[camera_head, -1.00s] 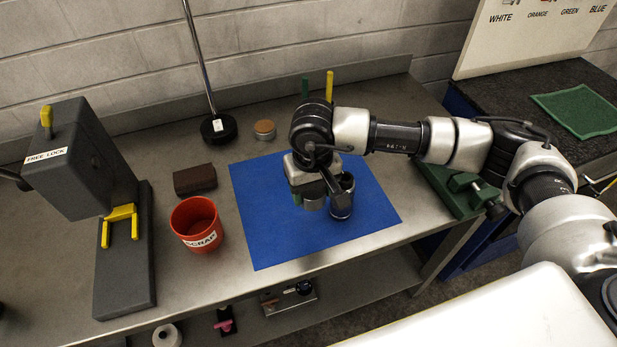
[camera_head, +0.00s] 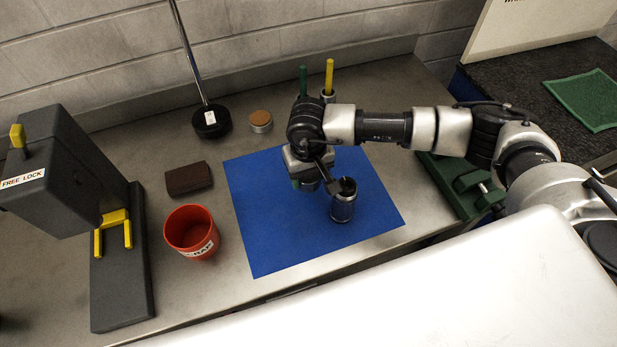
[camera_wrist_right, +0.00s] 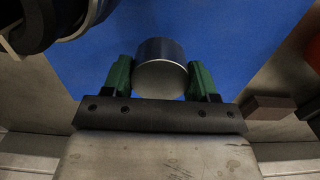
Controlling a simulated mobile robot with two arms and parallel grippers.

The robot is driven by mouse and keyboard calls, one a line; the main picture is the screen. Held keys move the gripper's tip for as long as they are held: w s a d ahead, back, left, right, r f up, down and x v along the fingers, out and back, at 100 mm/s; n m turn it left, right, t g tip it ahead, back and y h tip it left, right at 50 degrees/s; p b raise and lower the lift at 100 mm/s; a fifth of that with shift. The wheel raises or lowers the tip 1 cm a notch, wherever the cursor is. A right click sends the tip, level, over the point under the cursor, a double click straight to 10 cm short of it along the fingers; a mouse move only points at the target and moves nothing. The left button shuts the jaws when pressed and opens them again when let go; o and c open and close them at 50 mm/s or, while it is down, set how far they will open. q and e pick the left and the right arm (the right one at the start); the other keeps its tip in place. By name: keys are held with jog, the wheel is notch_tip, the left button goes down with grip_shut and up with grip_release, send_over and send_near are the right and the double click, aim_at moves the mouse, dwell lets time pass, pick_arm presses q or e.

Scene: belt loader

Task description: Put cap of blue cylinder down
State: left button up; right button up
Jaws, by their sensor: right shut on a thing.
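My right gripper (camera_head: 308,184) is shut on a silvery round metal cap (camera_wrist_right: 161,70), which sits between its two green fingers in the right wrist view. In the head view the cap (camera_head: 311,187) shows only in part under the wrist. The gripper is over the blue mat (camera_head: 270,235). An open metal cylinder (camera_head: 343,208) with a dark inside stands upright on the mat, just right of and nearer than the gripper. Whether the cap touches the mat, I cannot tell. My left gripper is not in view.
A red scrap bin (camera_head: 190,234) and a dark brown block (camera_head: 189,179) stand left of the mat. A grey free-lock device (camera_head: 60,180) is farther left. A lamp base (camera_head: 211,121) and a brown-topped disc (camera_head: 260,120) are behind. The mat's front left is clear.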

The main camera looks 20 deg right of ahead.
aim_at(308, 182)
jog(key=f, duration=0.2)
jog(key=f+p, duration=0.1)
jog(key=shift+w+d+f, duration=0.1)
jog(key=shift+w+f, duration=0.2)
jog(key=shift+f, duration=0.15)
jog(key=shift+s, duration=0.15)
jog(key=shift+f+b, duration=0.45)
jog(key=shift+b, duration=0.2)
jog(key=o, duration=1.1)
